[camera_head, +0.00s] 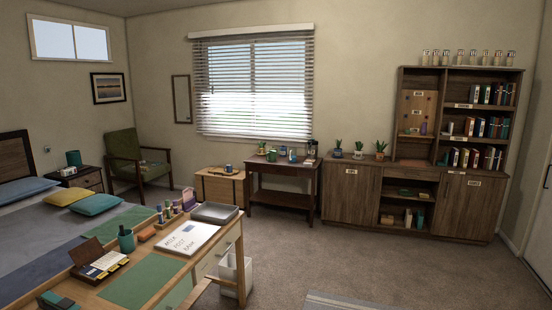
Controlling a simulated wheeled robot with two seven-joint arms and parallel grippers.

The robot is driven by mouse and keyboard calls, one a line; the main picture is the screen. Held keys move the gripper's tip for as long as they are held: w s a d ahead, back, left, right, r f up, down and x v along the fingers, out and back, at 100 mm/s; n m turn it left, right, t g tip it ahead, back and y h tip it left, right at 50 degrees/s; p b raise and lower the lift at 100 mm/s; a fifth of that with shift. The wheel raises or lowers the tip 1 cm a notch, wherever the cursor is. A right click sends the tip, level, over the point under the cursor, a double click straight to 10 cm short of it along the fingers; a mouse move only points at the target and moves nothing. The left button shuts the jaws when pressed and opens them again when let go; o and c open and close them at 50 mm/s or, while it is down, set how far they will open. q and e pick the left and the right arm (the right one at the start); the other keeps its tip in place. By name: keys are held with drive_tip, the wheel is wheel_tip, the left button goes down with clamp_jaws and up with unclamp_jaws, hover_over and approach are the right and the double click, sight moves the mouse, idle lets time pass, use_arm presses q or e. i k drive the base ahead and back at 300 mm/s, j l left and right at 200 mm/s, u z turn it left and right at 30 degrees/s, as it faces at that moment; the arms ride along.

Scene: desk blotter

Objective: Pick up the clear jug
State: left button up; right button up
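I cannot make out a clear jug for certain. A small dark and pale upright item (311,150) stands at the right end of the dark side table (262,166) under the window; it is too small to tell what it is. Several clear glass vessels (460,57) stand in a row on top of the tall bookcase at the right, too small to tell whether one is a jug. Neither of my grippers shows in the head view.
Carpet (370,265) is open at centre right.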

sight(292, 151)
drive_tip(key=i+l+z, duration=0.2)
drive_tip(key=i, duration=0.7)
drive_tip(key=i+l+z, duration=0.1)
drive_tip(key=i+z, duration=0.15)
drive_tip(key=i, duration=2.55)
drive_tip(key=i+j+u, duration=0.15)
drive_tip(key=i, duration=0.7)
drive_tip(key=i+j+u, duration=0.15)
drive_tip(key=i, duration=0.75)
drive_tip(key=i+j+z, duration=0.25)
drive_tip(key=i+j, duration=0.15)
drive_tip(key=j, duration=0.15)
drive_tip(key=i+j+z, duration=0.15)
drive_tip(key=j, duration=0.2)
drive_tip(key=i+j+z, duration=0.3)
drive_tip(key=j, duration=0.4)
drive_tip(key=i+j+z, duration=0.1)
drive_tip(key=i+j, duration=0.15)
drive_tip(key=j, duration=0.1)
